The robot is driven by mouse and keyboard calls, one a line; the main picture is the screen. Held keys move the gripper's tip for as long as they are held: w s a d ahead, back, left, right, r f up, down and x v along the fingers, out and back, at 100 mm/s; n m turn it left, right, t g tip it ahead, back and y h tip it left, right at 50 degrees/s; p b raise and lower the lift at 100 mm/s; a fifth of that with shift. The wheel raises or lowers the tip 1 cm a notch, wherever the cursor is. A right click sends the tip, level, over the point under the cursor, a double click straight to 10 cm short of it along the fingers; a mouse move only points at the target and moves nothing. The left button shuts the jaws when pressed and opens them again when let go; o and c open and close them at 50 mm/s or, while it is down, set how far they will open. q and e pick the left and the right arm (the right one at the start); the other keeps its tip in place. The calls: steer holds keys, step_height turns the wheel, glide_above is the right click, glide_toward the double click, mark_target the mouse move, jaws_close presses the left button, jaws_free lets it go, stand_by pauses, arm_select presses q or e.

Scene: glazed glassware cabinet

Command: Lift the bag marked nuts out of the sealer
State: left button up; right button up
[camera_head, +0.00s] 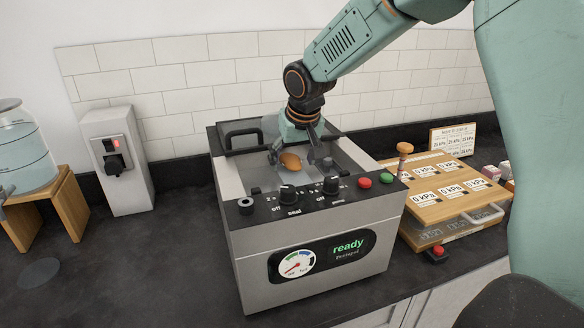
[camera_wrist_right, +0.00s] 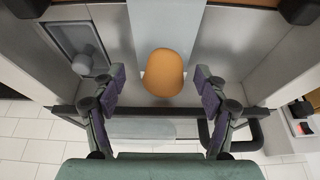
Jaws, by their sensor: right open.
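The sealer (camera_head: 250,262) is a metal box with an open chamber at the top. An orange-brown rounded item (camera_head: 290,161) sits in the chamber, also seen in the wrist view (camera_wrist_right: 164,72) over a pale grey strip. It may be the nuts bag's contents; no "nuts" marking is readable and the bag's outline is unclear. My right gripper (camera_head: 300,158) reaches down into the chamber, open. In the wrist view its two fingers (camera_wrist_right: 158,84) stand on either side of the item, with gaps on both sides. My left gripper is not in view.
The sealer's display (camera_head: 349,245) reads "ready". A dark handle (camera_head: 244,132) shows at the back. Right are a red button (camera_head: 364,182), green button (camera_head: 386,178) and wooden board with kPa labels (camera_head: 440,205). Left are a grey switch box (camera_head: 122,185) and water jar (camera_head: 22,150).

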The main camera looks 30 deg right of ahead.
steer(key=shift+s+a+r, duration=0.1)
steer(key=shift+a+r, duration=0.05)
steer(key=shift+a, duration=0.2)
steer(key=shift+c, duration=0.4)
steer(key=shift+d, duration=0.25)
steer(key=c, duration=0.6)
steer(key=shift+a, duration=0.2)
steer(key=c, duration=0.6)
steer(key=shift+d, duration=0.1)
steer(key=shift+c, duration=0.3)
